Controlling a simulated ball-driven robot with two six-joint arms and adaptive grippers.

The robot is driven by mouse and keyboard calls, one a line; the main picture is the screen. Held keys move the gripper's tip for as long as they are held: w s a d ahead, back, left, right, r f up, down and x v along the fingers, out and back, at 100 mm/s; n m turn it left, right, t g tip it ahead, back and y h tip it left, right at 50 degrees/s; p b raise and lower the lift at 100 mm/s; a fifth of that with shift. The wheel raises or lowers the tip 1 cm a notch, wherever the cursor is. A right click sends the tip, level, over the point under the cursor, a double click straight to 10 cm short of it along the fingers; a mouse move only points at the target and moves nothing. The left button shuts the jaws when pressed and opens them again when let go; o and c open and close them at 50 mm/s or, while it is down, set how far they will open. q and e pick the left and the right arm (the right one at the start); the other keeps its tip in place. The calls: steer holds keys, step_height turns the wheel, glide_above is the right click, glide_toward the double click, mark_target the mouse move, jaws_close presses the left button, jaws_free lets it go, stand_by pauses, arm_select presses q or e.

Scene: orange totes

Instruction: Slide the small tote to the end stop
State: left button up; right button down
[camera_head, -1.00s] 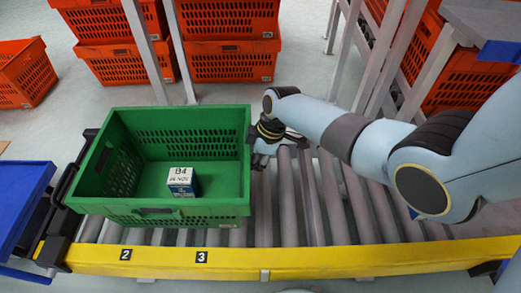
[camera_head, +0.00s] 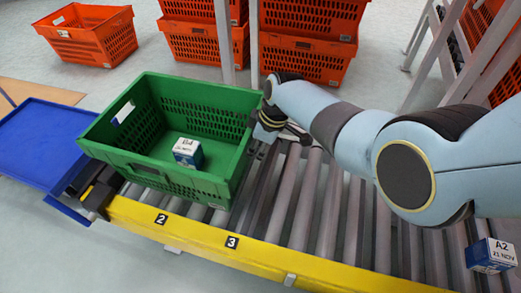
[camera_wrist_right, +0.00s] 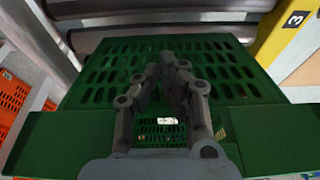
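The small tote is a green slatted crate (camera_head: 232,172) on the roller conveyor, upright, with a white and blue box marked B4 (camera_head: 187,152) inside. A dark end stop (camera_head: 98,190) is at the conveyor's left end, largely hidden by the tote's left side; I cannot tell whether they touch. My right gripper (camera_head: 270,125) is at the tote's right end wall, its fingertips partly hidden. In the right wrist view the fingers (camera_wrist_right: 160,65) are close together with nothing between them, in front of the green wall. My left gripper is not in view.
A yellow rail (camera_head: 280,268) with labels 2 and 3 runs along the near side. A blue tray (camera_head: 38,150) stands beyond the left end. Bare rollers (camera_head: 310,200) lie to the right, with a box marked A2 (camera_head: 490,255) at far right. Orange totes (camera_head: 305,57) are stacked behind.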

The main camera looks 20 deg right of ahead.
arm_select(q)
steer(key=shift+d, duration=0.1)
arm_select(e)
steer(key=shift+w+a+r, duration=0.15)
steer(key=shift+r, duration=0.05)
